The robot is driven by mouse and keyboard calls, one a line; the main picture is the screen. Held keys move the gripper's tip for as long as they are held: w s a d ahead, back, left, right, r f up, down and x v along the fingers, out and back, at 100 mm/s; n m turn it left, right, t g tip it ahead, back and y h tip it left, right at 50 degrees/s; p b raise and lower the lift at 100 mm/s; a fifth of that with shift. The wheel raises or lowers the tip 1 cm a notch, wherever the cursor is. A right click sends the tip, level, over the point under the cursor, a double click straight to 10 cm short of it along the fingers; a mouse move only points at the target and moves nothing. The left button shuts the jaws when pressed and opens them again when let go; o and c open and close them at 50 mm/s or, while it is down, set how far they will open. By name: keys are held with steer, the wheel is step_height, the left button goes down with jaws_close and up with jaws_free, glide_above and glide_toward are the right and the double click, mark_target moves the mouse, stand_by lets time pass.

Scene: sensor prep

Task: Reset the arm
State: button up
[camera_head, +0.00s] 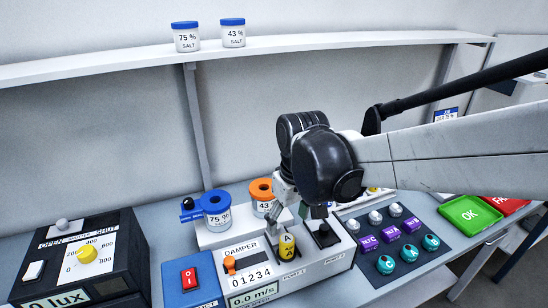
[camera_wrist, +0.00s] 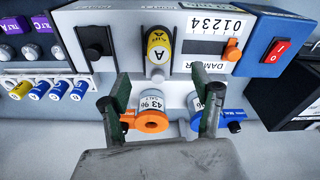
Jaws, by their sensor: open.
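My gripper (camera_head: 312,210) hangs at the end of my white and black arm, above the white device in the middle of the bench. In the wrist view my gripper (camera_wrist: 161,82) has its two green-tipped fingers wide apart with nothing between them. The yellow cylinder marked A (camera_wrist: 158,48) sits in its slot on the device, beyond the fingertips and apart from them. In the head view this yellow cylinder (camera_head: 287,246) stands just left of and below my gripper. My arm hides part of the device and the wall behind it.
An orange-lidded 43 % jar (camera_head: 262,195) and a blue-lidded 75 % jar (camera_head: 216,210) stand close to my gripper. Green OK (camera_head: 468,214) and red trays lie at right. A shelf (camera_head: 110,63) holds two salt jars.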

steer(key=shift+d, duration=0.1)
steer(key=s+d+f+m+t+b, duration=0.1)
steer(key=s+d+m+t+b, duration=0.5)
steer(key=s+d, duration=0.5)
steer(key=d+b, duration=0.1)
steer(key=d, duration=0.1)
steer(key=shift+d+f+h, duration=0.15)
steer(key=shift+d+h, duration=0.15)
